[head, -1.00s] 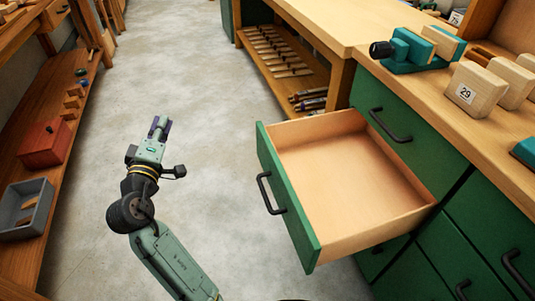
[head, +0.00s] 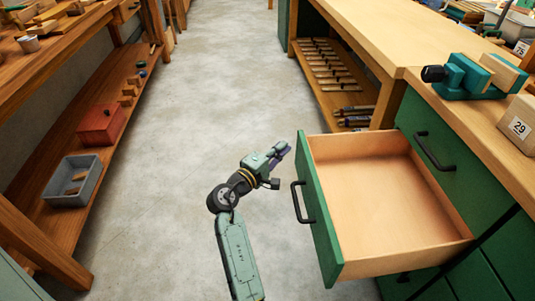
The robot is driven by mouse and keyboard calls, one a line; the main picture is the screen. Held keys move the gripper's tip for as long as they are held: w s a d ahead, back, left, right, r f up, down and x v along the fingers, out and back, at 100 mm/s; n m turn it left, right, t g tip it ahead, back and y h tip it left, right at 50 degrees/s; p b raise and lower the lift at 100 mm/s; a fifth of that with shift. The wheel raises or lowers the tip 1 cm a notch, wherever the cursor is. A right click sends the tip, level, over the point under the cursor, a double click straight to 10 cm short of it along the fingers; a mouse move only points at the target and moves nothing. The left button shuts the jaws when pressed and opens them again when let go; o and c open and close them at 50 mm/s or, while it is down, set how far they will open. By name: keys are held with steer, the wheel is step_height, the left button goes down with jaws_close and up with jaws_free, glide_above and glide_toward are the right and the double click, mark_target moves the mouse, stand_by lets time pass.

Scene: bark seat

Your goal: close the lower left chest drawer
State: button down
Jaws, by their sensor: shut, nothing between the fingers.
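A green-fronted drawer with a bare wooden inside stands pulled far out of the green chest (head: 445,150) on the right. Its floor looks empty. The open drawer's front (head: 318,215) carries a black bar handle (head: 301,203). It is the left one of the chest's fronts in view, below another closed drawer front (head: 428,135). My gripper (head: 283,150) is shut and empty, just left of the open drawer's front and near its far corner. I cannot tell whether it touches the front.
A wooden shelf on the left holds a red box (head: 101,124) and a grey bin (head: 72,180). A teal vise (head: 475,77) and a wooden block marked 29 (head: 518,128) stand on the worktop. The concrete floor (head: 190,110) between is clear.

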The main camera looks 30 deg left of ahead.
steer(key=shift+w+d, duration=0.4)
steer(key=shift+d, duration=0.2)
steer(key=shift+w+d, duration=0.35)
steer(key=shift+d, duration=0.25)
steer(key=w+d+p, duration=0.4)
steer(key=w+d, duration=0.5)
steer(key=d, duration=0.5)
steer(key=w+d+p, duration=0.4)
steer(key=w+d, duration=0.5)
steer(key=d, duration=0.4)
steer(key=shift+w+d, duration=0.3)
steer(key=shift+d, duration=0.05)
steer(key=shift+d+r, duration=0.1)
steer(key=shift+r, duration=0.05)
